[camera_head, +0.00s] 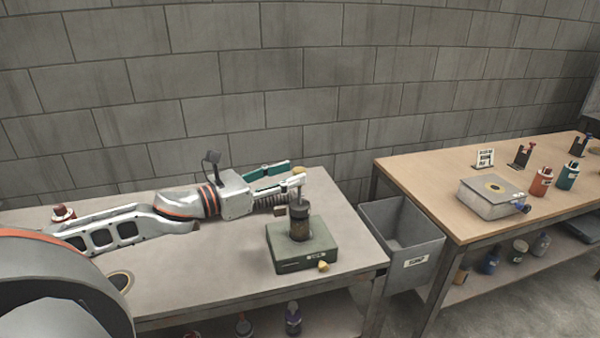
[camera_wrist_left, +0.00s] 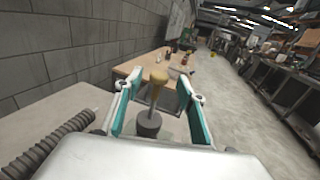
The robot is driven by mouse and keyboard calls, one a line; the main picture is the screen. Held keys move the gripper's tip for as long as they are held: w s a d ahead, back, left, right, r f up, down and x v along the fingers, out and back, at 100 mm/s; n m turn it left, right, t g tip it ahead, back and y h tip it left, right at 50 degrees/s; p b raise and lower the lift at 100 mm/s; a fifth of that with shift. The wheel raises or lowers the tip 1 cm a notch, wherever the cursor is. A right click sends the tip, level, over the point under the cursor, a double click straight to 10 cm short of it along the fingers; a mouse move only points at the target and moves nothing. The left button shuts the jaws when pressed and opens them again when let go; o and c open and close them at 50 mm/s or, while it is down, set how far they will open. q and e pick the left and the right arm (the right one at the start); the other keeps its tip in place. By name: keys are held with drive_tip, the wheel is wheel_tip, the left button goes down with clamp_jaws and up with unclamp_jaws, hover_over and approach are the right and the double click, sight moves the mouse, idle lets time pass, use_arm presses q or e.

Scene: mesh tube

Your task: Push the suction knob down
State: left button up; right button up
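The device is a grey-green box (camera_head: 302,250) on the left table. A dark cylinder (camera_head: 299,226) stands upright on it, with a thin rod rising to a tan knob (camera_head: 299,170). In the left wrist view the knob (camera_wrist_left: 158,76) tops the rod above the cylinder (camera_wrist_left: 149,123). A small yellow knob (camera_head: 323,266) sits at the box's front edge. My left gripper (camera_head: 296,176) reaches in from the left at the height of the tan knob. Its teal-padded fingers are open on either side of the rod and knob, with gaps visible. My right gripper is not in view.
A grey bin (camera_head: 407,236) stands between the left table (camera_head: 220,285) and a wooden table (camera_head: 430,185). That table carries another box (camera_head: 490,198), a red bottle (camera_head: 541,182) and a teal bottle (camera_head: 567,176). A red-topped bottle (camera_head: 63,213) stands behind my left arm.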

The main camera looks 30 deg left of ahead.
sight(300, 169)
use_arm(q)
drive_tip(key=shift+x, duration=1.85)
clamp_jaws()
wheel_tip(300, 169, down, 5)
drive_tip(key=b, duration=0.2)
drive_tip(key=shift+f+b, duration=0.2)
drive_tip(key=shift+b, duration=0.1)
drive_tip(key=shift+f, duration=0.1)
